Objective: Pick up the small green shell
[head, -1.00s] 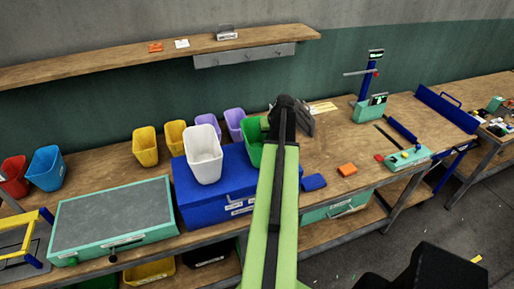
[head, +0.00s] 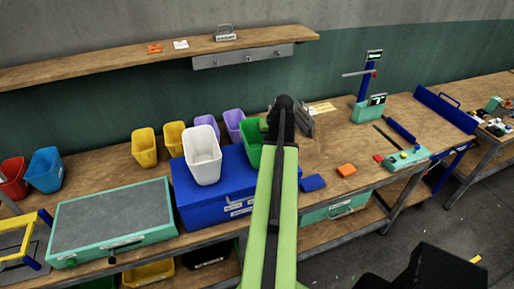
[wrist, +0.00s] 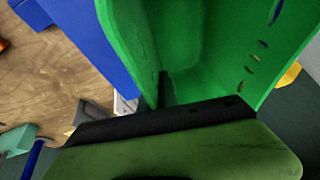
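The small green shell (wrist: 170,152) shows as a dull olive-green block with rounded corners across the bottom of the wrist view, against a dark finger of my gripper (wrist: 165,125). It appears to be held between the fingers. In the head view a small green piece (head: 264,125) shows just left of the black top of my arm; the fingertips there are mostly hidden by my arm. The gripper is close to a bright green bin (head: 252,153), whose inner walls also fill the upper wrist view (wrist: 210,45).
The green bin stands by a blue box (head: 215,185) with a white bin (head: 203,158). Purple and yellow bins stand behind and left. A blue block (head: 312,183) and an orange block (head: 346,170) lie on the bench to the right. A press (head: 368,105) stands farther right.

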